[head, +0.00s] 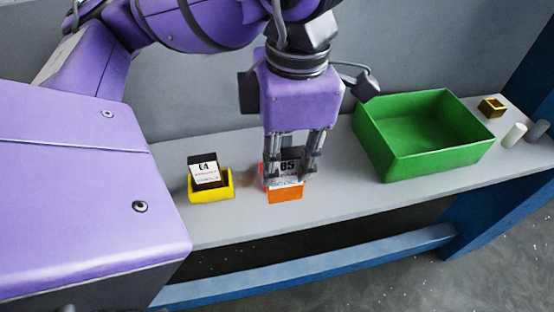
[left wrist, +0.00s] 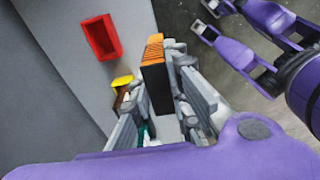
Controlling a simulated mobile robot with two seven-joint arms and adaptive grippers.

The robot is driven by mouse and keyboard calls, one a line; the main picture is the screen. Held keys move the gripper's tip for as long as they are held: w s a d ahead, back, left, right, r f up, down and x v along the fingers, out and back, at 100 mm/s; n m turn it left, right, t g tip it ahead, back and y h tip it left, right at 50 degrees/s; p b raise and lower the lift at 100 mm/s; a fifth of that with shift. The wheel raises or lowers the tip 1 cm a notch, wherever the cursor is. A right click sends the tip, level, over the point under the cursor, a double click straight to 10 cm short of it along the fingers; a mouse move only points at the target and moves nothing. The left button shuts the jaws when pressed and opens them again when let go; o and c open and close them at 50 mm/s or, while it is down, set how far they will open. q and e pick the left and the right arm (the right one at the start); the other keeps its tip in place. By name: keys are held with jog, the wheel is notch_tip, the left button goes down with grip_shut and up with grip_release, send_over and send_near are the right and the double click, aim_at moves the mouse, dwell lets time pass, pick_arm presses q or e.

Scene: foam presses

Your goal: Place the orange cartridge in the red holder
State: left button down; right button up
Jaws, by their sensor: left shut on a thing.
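My left gripper (head: 290,172) is shut on the orange cartridge (head: 286,195) and holds it over the shelf. The cartridge has an orange end, a black body and a white label reading 05. In the left wrist view the cartridge (left wrist: 153,68) stands between the fingers, orange end away from the camera. The red holder (left wrist: 101,37) shows there as an open, empty box, apart from the cartridge. In the head view the holder is mostly hidden behind the gripper and cartridge.
A yellow holder (head: 222,191) with a black cartridge (head: 203,170) labelled 04 stands to the left. A large green bin (head: 440,165) stands to the right. The shelf's front edge is close.

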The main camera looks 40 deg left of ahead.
pick_arm(q)
jog(key=shift+w+a+f, duration=0.15)
jog(key=shift+w+a, duration=0.15)
jog(key=w+a+f, duration=0.7)
jog(key=w+f, duration=0.3)
jog(key=f, duration=0.2)
jog(key=shift+w+a+f, duration=0.15)
jog(key=shift+a+f, duration=0.1)
jog(key=shift+a, duration=0.15)
jog(key=shift+f, duration=0.1)
jog(key=shift+f, duration=0.15)
jog(key=c, duration=1.7)
grip_release()
jog(key=shift+o, duration=0.2)
